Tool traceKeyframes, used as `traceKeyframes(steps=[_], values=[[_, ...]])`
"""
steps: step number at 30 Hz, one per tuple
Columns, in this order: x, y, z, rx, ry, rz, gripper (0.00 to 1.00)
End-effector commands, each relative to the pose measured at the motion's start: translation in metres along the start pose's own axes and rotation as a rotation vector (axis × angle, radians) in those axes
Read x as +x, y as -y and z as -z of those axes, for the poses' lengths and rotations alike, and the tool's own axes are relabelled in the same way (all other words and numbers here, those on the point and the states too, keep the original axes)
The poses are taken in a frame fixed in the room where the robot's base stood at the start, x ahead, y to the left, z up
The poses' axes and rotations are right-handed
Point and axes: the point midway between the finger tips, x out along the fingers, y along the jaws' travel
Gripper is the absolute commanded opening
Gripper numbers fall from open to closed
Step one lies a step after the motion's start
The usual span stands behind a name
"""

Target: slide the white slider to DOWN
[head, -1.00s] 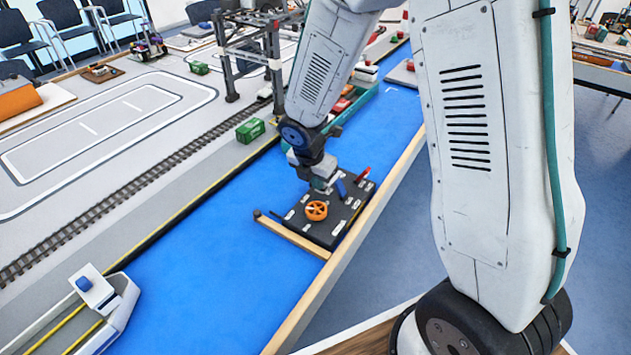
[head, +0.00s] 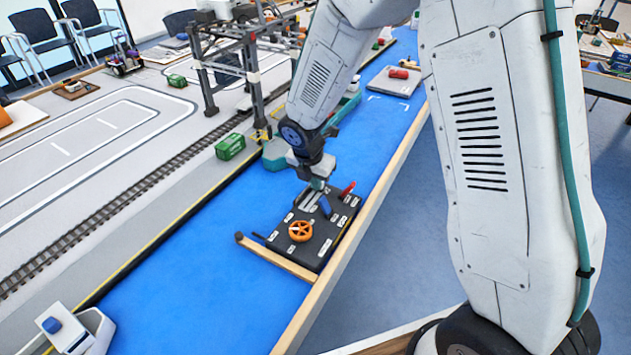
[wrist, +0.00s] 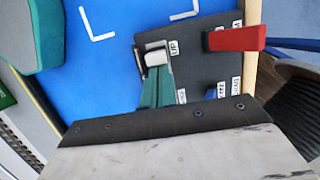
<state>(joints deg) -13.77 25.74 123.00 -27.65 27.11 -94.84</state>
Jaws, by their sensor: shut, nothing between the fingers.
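The white slider (wrist: 158,57) shows in the wrist view near the edge of a dark control panel (wrist: 200,75), beside the label UP (wrist: 174,47). My gripper (wrist: 157,85) has teal fingertips just below the slider in that view. I cannot tell whether they touch it. The gripper is shut, with nothing seen held. In the head view my gripper (head: 314,198) is low over the far part of the panel (head: 322,245). The slider cannot be made out there, and no DOWN label is readable.
The panel also carries an orange wheel (head: 301,231), a blue lever (head: 325,205) and a red lever (head: 348,188), whose handle is close to my fingers in the wrist view (wrist: 237,38). A wooden rail (head: 280,259) edges the panel. Blue surface lies open around it.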

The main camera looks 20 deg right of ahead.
Motion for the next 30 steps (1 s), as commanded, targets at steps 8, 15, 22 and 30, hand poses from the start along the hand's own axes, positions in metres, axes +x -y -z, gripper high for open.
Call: traceKeyframes(steps=[8,15,22,30], values=[[-0.008,-0.004,0.029,0.002,0.001,0.001,0.0],[-0.067,-0.006,0.031,0.002,0.003,-0.004,0.0],[-0.1,-0.006,0.032,0.001,0.001,-0.001,0.0],[-0.108,-0.004,0.031,0.004,0.0,0.001,0.0]])
